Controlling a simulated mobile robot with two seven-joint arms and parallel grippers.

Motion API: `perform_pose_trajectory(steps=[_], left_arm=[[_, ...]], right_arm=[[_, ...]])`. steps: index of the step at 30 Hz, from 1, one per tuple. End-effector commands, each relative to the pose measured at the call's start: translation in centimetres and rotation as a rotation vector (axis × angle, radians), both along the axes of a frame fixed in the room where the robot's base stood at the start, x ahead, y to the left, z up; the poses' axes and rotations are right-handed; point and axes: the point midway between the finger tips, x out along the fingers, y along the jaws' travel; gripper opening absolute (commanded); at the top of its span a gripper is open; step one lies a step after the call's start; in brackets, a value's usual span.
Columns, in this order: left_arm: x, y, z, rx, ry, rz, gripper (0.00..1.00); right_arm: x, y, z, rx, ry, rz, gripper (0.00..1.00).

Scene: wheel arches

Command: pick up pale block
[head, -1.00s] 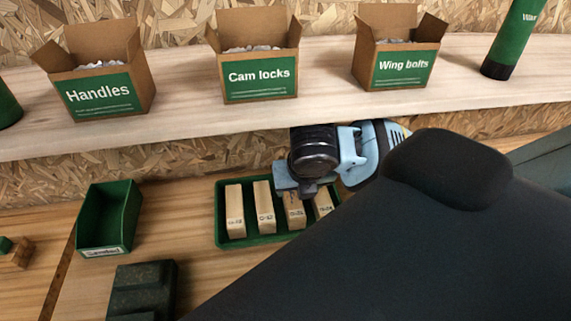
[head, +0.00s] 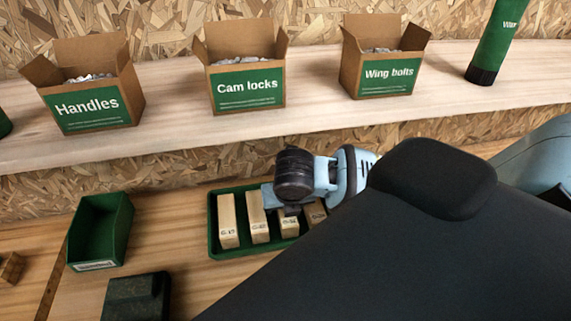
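Several pale wooden blocks stand side by side in a green tray (head: 212,229). The leftmost block (head: 228,222) and the second block (head: 257,220) show almost whole. The third block (head: 289,226) has its upper part hidden behind my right gripper (head: 287,208). The rightmost block (head: 316,212) is partly covered by my arm. My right gripper points down at the third block, with its fingers mostly hidden, so I cannot tell if it is open or shut or touching the block. My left gripper is out of view.
A green open bin (head: 101,232) stands left of the tray, with a dark box (head: 136,297) in front of it. Boxes of handles (head: 92,90), cam locks (head: 246,70) and wing bolts (head: 382,65) stand on the shelf (head: 180,120) above. My dark arm covers the lower right.

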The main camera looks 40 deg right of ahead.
Motion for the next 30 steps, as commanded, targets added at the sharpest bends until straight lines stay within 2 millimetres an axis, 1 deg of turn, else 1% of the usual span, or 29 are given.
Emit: perform_pose_trajectory(steps=[5, 6, 17, 25, 30], left_arm=[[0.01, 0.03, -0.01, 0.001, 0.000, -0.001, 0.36], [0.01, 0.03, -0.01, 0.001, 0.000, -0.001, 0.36], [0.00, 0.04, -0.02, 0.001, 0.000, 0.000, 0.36], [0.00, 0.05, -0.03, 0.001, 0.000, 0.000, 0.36], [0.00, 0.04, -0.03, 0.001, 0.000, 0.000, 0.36]], right_arm=[[0.02, 0.01, -0.06, 0.000, 0.000, 0.001, 0.62], [0.02, 0.01, -0.06, 0.000, 0.000, 0.001, 0.60], [0.03, 0.01, -0.02, 0.001, 0.000, 0.000, 0.13], [0.07, -0.04, 0.09, 0.000, -0.002, 0.000, 0.13], [0.33, -0.39, 0.87, -0.001, -0.004, -0.003, 0.13]])
